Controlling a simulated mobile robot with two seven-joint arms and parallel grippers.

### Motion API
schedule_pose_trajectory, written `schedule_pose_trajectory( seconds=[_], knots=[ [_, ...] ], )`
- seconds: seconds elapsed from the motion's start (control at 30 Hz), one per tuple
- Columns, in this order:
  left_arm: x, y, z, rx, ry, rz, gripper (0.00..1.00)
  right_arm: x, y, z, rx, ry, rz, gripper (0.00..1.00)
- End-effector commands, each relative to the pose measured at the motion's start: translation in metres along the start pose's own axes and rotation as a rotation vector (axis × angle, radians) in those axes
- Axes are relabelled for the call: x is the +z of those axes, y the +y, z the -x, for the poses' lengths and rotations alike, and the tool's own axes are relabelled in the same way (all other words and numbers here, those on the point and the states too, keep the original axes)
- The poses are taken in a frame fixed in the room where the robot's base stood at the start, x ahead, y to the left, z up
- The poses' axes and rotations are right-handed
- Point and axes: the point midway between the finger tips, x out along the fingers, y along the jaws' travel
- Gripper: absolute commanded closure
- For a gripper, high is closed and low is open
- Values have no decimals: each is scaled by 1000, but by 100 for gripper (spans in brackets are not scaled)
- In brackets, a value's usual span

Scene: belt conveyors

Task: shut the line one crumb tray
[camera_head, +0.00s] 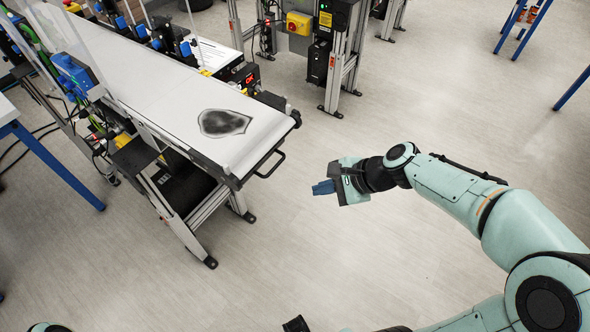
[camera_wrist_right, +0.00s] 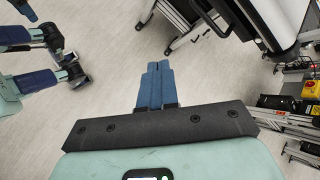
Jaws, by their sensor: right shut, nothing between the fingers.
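A black bar handle (camera_head: 272,165) sticks out below the near right end of the line's belt conveyor (camera_head: 160,85). It looks like the crumb tray's handle; the tray body is mostly hidden under the belt end, and how far it stands out cannot be told. My right gripper (camera_head: 323,187) is to the right of the handle and apart from it, over bare floor. Its blue fingers are together and empty, also in the right wrist view (camera_wrist_right: 155,85). The conveyor end (camera_wrist_right: 275,20) shows there at the top right.
A dark grey patch (camera_head: 224,122) lies on the white belt. A second machine frame with a yellow box and red button (camera_head: 299,23) stands behind. A blue-legged table (camera_head: 50,160) is at the left. The floor around my right gripper is clear.

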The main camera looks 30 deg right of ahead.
Motion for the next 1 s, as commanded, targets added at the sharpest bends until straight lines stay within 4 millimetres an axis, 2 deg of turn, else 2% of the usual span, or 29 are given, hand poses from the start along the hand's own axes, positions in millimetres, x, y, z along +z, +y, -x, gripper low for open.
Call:
schedule_pose_trajectory(
  seconds=[0.03, 0.13, 0.3, 0.4, 0.53, 0.67, 1.0],
  knots=[
    [1, -7, -18, -1, -2, 2, 57, -9, 15, -11, -21, -71, -127, 100],
    [0, -12, -34, -1, 2, 2, 57, -14, 19, -15, -101, -218, -357, 100],
    [-4, -18, -52, -1, 9, 3, 57, -30, 8, -8, -275, -414, -641, 100],
    [-5, -19, -58, 0, 11, 3, 57, -40, 1, -1, -358, -479, -734, 100],
    [-6, -20, -60, 0, 13, 3, 57, -46, -5, 4, -409, -518, -786, 100],
    [-6, -20, -61, 1, 14, 3, 57, -44, -12, -4, -415, -523, -791, 100],
    [-10, -21, -67, 3, 24, 2, 57, -24, -47, -59, -410, -522, -790, 100]
  ],
)
